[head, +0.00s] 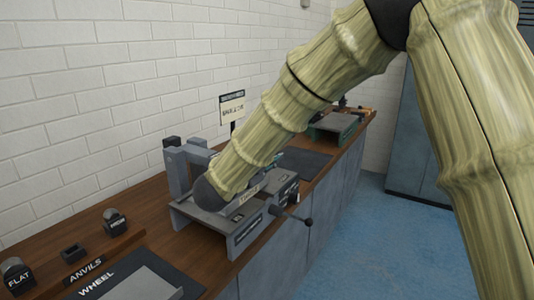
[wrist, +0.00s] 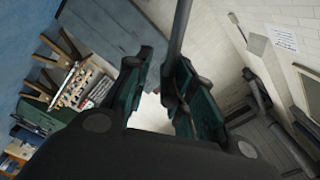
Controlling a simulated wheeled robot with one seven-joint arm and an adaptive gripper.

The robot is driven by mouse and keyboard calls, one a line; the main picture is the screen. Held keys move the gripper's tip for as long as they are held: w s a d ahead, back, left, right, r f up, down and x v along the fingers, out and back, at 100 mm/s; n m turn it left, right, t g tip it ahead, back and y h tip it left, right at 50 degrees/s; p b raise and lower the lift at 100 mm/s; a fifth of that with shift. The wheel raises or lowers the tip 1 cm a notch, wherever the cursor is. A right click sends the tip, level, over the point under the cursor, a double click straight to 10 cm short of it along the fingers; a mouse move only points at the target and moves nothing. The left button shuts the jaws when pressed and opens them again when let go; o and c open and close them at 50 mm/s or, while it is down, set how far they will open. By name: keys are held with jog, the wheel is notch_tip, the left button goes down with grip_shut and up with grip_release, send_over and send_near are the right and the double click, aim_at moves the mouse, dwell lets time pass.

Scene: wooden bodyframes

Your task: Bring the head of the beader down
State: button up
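A grey bench machine, which looks like the beader (head: 243,225), stands on the wooden bench in the head view. A lever with a dark knob (head: 308,221) sticks out from its right front. My arm passes in front of the machine and hides much of its upper part and my gripper. In the wrist view, my gripper (wrist: 160,85) has two dark and teal fingers spread apart. A thin grey rod (wrist: 180,35) comes down from the top edge to between the fingers, nearer the right one. I cannot tell whether it touches. The beader's head is not clearly visible.
The wooden bench (head: 150,225) runs along a white brick wall. Anvil blocks (head: 115,222) and a wheel label sit at the near left. Another green-grey machine (head: 338,122) stands farther back. Blue floor (head: 360,235) is free to the right, with a grey cabinet behind.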

jog(key=shift+o, duration=1.1)
jog(key=shift+a+f, duration=0.2)
jog(key=shift+f, duration=0.25)
jog(key=shift+w+d+r, duration=0.1)
jog(key=shift+w+r, duration=0.05)
jog(key=shift+r, duration=0.05)
jog(key=shift+a, duration=0.3)
jog(key=v, duration=1.1)
jog(key=shift+s, duration=0.45)
